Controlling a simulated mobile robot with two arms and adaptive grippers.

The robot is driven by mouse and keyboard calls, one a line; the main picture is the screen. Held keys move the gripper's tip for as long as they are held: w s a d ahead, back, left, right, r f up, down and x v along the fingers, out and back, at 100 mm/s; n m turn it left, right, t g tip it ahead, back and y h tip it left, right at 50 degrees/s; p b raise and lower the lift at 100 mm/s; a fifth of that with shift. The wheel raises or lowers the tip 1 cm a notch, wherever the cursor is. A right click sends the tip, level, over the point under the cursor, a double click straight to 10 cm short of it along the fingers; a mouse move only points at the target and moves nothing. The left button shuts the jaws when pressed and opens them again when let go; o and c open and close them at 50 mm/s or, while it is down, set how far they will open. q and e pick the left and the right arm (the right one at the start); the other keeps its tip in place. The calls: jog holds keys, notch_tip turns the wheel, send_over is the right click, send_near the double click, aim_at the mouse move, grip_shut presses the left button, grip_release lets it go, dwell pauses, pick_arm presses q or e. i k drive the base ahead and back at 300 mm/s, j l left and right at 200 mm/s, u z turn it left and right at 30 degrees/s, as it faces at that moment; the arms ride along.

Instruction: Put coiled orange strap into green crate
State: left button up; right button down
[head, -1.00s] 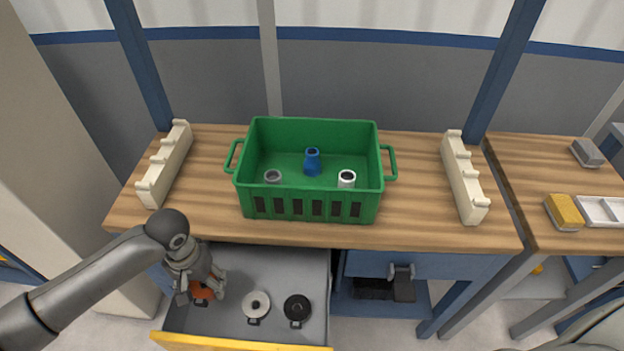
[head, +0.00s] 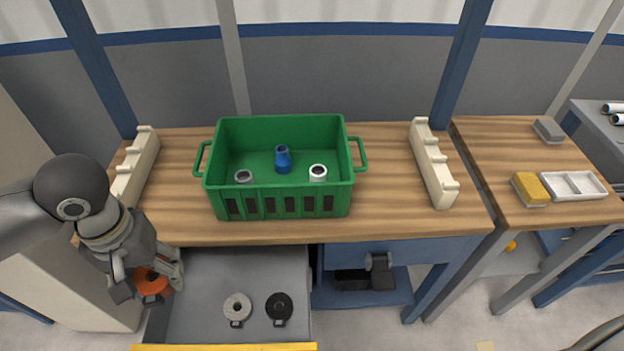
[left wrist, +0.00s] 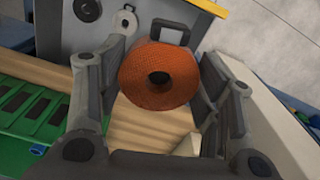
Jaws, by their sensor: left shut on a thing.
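The coiled orange strap (head: 150,284) is held between the fingers of my left gripper (head: 146,278), raised over the left side of the open drawer. In the left wrist view the strap (left wrist: 160,76) fills the space between the fingers, with its dark centre and a grey buckle showing. The green crate (head: 278,202) stands on the workbench, to the right of and beyond the gripper. It holds a blue pipe piece (head: 283,160), a white one (head: 318,173) and a grey one (head: 243,177). My right gripper is not in view.
The open drawer (head: 200,290) holds a white coil (head: 237,308) and a black coil (head: 279,307). Cream notched racks stand left (head: 135,170) and right (head: 432,165) of the crate. A yellow sponge-like block (head: 530,188) and a white tray (head: 573,186) lie on the right table.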

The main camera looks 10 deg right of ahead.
aim_at(251, 166)
jog(key=j+z, duration=0.2)
jog(key=z, duration=0.25)
jog(key=j+z, duration=0.2)
jog(key=z, duration=0.25)
jog(key=k+j+z, duration=0.1)
jog(key=z, duration=0.4)
jog(key=j, duration=0.45)
jog(key=i, duration=0.25)
